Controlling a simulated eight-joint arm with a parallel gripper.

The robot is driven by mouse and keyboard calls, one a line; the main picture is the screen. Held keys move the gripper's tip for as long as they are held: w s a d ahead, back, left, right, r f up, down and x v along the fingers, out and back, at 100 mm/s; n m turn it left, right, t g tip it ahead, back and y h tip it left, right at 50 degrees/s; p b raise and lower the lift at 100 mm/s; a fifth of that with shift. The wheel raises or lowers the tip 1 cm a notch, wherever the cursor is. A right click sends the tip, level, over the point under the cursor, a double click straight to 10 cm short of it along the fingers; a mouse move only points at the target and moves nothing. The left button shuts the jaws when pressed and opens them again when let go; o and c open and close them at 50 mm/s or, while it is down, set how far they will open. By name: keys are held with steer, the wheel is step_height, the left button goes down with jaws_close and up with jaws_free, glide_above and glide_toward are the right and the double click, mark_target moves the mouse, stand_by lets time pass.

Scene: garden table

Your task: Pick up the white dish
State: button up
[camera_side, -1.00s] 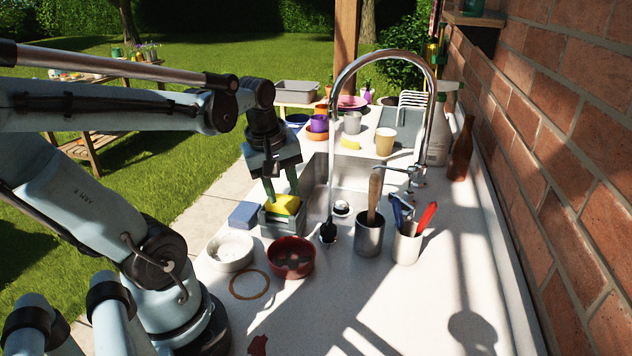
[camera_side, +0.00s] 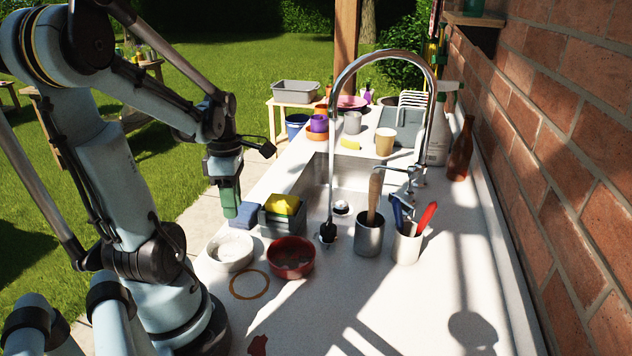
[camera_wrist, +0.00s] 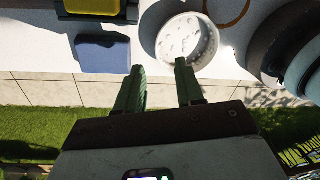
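The white dish (camera_side: 230,251) is a round, shallow bowl with small specks inside, standing on the pale counter left of the red bowl. It also shows at the top of the wrist view (camera_wrist: 187,40). My gripper (camera_side: 231,212) hangs beyond the dish and left of the blue block, near the counter's left edge. In the wrist view its two green fingers (camera_wrist: 160,67) are apart, with nothing between them. The right fingertip appears close to the dish's rim; I cannot tell whether they touch.
A blue block (camera_side: 243,215) and a grey caddy (camera_side: 284,221) with a yellow sponge (camera_side: 284,204) stand behind the dish. A red bowl (camera_side: 291,258) is right of it, a brown ring (camera_side: 249,284) in front. The right front counter is mostly clear.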

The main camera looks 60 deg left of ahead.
mark_target(231, 251)
steer(key=shift+s+d+f, duration=0.1)
steer(key=shift+f, duration=1.65)
steer(key=shift+s+d+f, duration=0.1)
steer(key=shift+f, duration=1.65)
jaws_close()
